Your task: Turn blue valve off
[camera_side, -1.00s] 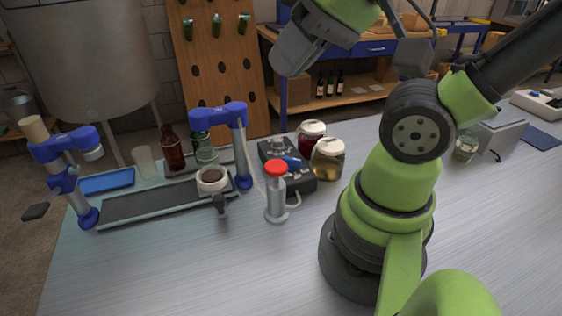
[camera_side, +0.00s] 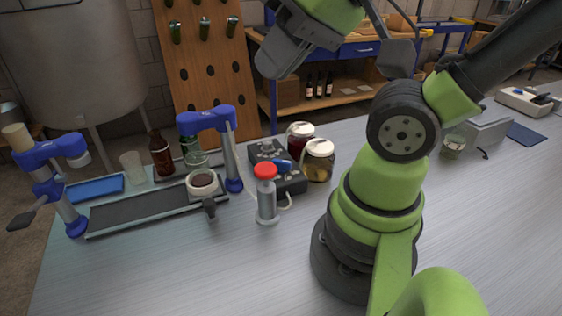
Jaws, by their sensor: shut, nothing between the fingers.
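A short blue lever-like part (camera_side: 284,166), which may be the blue valve, shows on a dark box-shaped fitting (camera_side: 294,184) on the metal table. A grey cylinder with a red cap (camera_side: 266,195) stands just in front of it and hides part of the fitting. I cannot tell the valve's setting. The grey end of my arm, with my gripper (camera_side: 277,60), is high at the top of the view. It is well above the table and apart from the fitting. It is shut and empty; its fingers are hard to make out.
Two lidded jars (camera_side: 318,160) stand right behind the fitting. To the left is a dark conveyor (camera_side: 140,210) with blue arches (camera_side: 208,120), a cup (camera_side: 202,182) and bottles (camera_side: 160,155). The front of the table is clear.

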